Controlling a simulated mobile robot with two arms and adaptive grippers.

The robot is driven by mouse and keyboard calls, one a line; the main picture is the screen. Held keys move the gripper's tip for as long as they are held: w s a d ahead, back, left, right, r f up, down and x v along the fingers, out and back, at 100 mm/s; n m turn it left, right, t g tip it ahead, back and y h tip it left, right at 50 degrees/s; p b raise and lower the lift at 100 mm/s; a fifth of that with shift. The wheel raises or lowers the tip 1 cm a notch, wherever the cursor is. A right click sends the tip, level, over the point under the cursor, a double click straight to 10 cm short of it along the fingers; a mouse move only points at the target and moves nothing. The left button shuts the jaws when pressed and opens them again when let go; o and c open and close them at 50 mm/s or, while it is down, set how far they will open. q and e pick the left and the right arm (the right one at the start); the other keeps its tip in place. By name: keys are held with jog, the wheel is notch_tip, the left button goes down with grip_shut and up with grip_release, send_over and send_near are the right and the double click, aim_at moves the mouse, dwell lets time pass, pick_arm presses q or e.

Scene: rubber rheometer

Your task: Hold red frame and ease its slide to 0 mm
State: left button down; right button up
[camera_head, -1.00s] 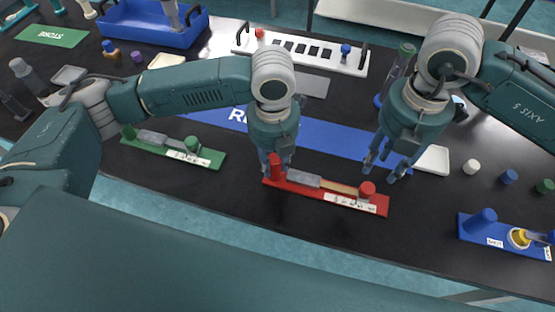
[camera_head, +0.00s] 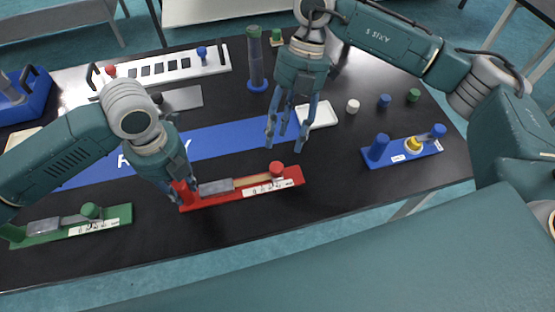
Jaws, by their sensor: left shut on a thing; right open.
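The red frame (camera_head: 235,197) lies on the black table at the front middle. It has a red post at its left end, a grey block (camera_head: 215,187), a tan strip (camera_head: 248,181) and a red knob (camera_head: 277,169) near its right end. A white scale label (camera_head: 268,189) runs along its front right. My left gripper (camera_head: 178,192) is shut on the red post (camera_head: 186,193), partly hiding it. My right gripper (camera_head: 287,138) is open and empty, its fingers pointing down above and behind the knob, apart from it.
A green frame (camera_head: 75,229) lies to the left and a blue frame (camera_head: 402,150) to the right. A blue mat (camera_head: 220,138) lies behind the red frame. A dark cylinder on a blue base (camera_head: 256,70) and a white tray (camera_head: 318,117) stand near my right gripper. Table in front is clear.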

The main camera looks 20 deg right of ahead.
aim_at(277, 166)
jog(key=x, duration=0.8)
jog(key=shift+f, duration=0.15)
